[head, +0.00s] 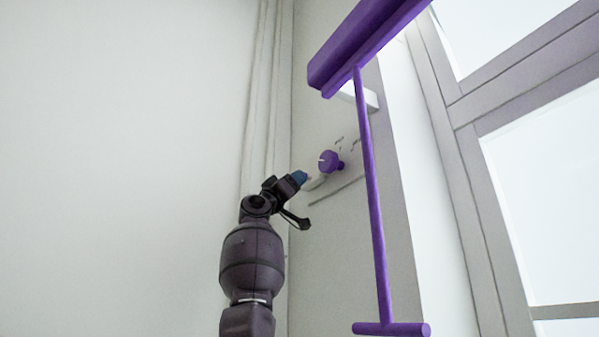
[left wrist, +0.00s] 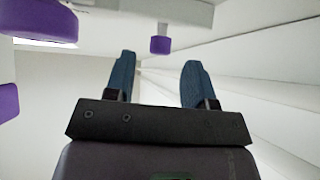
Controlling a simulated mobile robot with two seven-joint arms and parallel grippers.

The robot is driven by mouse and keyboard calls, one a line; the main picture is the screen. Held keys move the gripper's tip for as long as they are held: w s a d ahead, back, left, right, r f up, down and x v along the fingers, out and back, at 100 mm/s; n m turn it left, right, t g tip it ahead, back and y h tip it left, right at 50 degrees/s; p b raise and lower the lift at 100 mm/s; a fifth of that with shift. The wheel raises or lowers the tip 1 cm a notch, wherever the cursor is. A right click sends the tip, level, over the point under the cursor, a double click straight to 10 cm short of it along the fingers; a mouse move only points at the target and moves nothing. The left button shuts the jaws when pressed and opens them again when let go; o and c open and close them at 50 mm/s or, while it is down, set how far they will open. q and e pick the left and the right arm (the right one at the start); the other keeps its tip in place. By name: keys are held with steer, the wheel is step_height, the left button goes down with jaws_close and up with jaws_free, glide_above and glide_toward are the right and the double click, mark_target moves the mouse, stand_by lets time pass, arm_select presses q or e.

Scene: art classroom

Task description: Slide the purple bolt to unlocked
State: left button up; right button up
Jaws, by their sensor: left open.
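A round purple knob (head: 330,161) with a slot in its face stands out from a pale panel (head: 345,188) with small dark marks, in the head view. My left gripper (head: 303,178) is just left of and below it, with blue fingertips apart from the knob. In the left wrist view the left gripper (left wrist: 160,75) is open, nothing between its fingers. A small purple block (left wrist: 160,45) on a pale mount shows beyond the fingertips, lined up with the gap. I cannot tell for certain which purple part is the bolt.
A purple beam (head: 355,45) with a long rod (head: 374,190) and crossbar (head: 391,329) hangs right of the gripper. A larger rounded purple piece (left wrist: 40,22) shows upper left in the wrist view. A grey-framed window (head: 545,205) is at right; blank wall (head: 120,150) at left.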

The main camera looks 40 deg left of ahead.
arm_select(q)
steer(key=p+x, duration=0.1)
steer(key=x, duration=0.2)
steer(key=shift+p, duration=0.3)
jaws_close()
